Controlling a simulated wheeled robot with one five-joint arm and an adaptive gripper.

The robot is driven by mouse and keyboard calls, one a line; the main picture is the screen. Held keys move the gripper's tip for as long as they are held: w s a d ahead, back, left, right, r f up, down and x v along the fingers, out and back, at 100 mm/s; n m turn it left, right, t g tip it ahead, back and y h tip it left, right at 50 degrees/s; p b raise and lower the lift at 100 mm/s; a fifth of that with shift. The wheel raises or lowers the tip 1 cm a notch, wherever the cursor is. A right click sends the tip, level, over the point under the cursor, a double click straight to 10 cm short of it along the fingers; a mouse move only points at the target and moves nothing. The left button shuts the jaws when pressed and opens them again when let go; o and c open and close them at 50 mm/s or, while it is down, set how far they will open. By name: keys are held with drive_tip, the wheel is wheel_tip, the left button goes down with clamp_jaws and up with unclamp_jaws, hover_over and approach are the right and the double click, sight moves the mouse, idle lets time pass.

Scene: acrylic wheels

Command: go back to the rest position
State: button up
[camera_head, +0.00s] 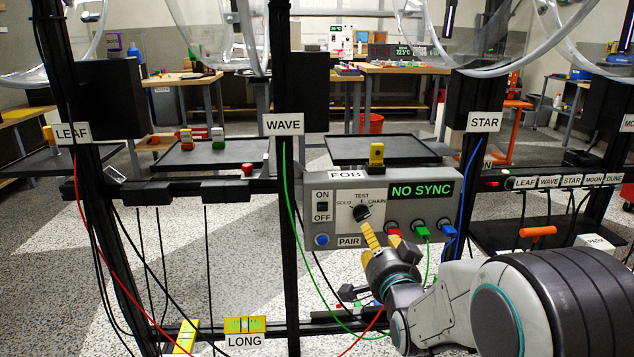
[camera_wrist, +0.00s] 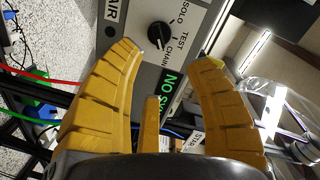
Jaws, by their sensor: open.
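My gripper (camera_head: 380,238) is in front of the lower middle of a grey control box (camera_head: 343,232), just below its black knob (camera_head: 361,212). In the wrist view my gripper (camera_wrist: 175,58) has its yellow fingers spread apart, with the knob (camera_wrist: 160,36) showing in the gap beyond them and nothing held. The knob is marked SOLO, TEST and CHAIN; its exact setting is hard to read. The box's display (camera_head: 421,191) reads NO SYNC. My arm comes in from the lower right. The rest position itself is not marked in view.
Red, green and blue plugs (camera_head: 421,232) with cables sit on the box's right side, close to my gripper. Black posts (camera_head: 288,230) and a crossbar stand around it. Clear acrylic wheels (camera_head: 215,35) hang above. An orange handle (camera_head: 538,231) is at right.

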drive_tip(key=s+r+n+g+p, duration=1.1)
drive_tip(key=s+r+p, duration=2)
drive_tip(key=p, duration=0.7)
drive_tip(key=s+g, duration=0.1)
drive_tip(key=g, duration=0.1)
drive_tip(key=shift+s+r+n+g, duration=0.25)
drive_tip(key=shift+s+n+g, duration=0.05)
drive_tip(key=shift+g, duration=0.1)
